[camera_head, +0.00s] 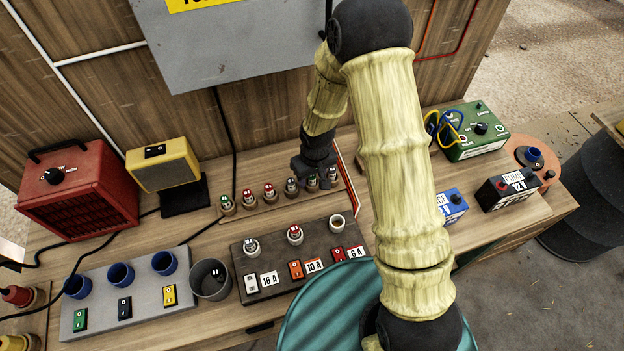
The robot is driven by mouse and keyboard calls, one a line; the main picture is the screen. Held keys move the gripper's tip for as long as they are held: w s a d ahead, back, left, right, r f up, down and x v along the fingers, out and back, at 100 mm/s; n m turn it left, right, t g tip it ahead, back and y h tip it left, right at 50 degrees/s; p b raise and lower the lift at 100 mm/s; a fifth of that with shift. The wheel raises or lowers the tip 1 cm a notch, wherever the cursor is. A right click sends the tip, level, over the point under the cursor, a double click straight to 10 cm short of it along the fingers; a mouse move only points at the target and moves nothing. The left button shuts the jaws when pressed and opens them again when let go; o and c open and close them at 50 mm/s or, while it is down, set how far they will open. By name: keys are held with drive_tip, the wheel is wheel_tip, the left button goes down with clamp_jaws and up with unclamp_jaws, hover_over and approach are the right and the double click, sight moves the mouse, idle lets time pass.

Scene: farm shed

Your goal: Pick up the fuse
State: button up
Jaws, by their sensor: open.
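Several small fuses with coloured tops stand in a row on a wooden rack (240,212) at the back of the bench. They include a green-topped fuse (227,203), red-topped fuses (269,192) and another green-topped fuse (291,186). My gripper (318,178) is over the right end of this row, at the fuses there, and partly hides them. It is open; I cannot tell whether its fingers are around a fuse or touching one. On the dark fuse board (275,254), fuses sit at 16 A (251,247) and 10 A (295,235). The 6 A socket (337,222) looks empty.
A grey cup (208,290) holds a small item. A grey switch panel (100,288) with blue sockets is front left. A red heater (80,190) and yellow lamp (163,165) stand behind. Batteries (505,192) and a green box (475,130) stand right.

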clamp_jaws()
drive_tip(key=shift+r, duration=0.15)
wheel_tip(320, 180, up, 10)
drive_tip(key=shift+w+f+b, duration=0.1)
drive_tip(key=shift+w+b, duration=0.05)
drive_tip(key=shift+b, duration=0.3)
drive_tip(key=shift+a, duration=0.15)
drive_tip(key=shift+d, duration=0.2)
idle(0.4)
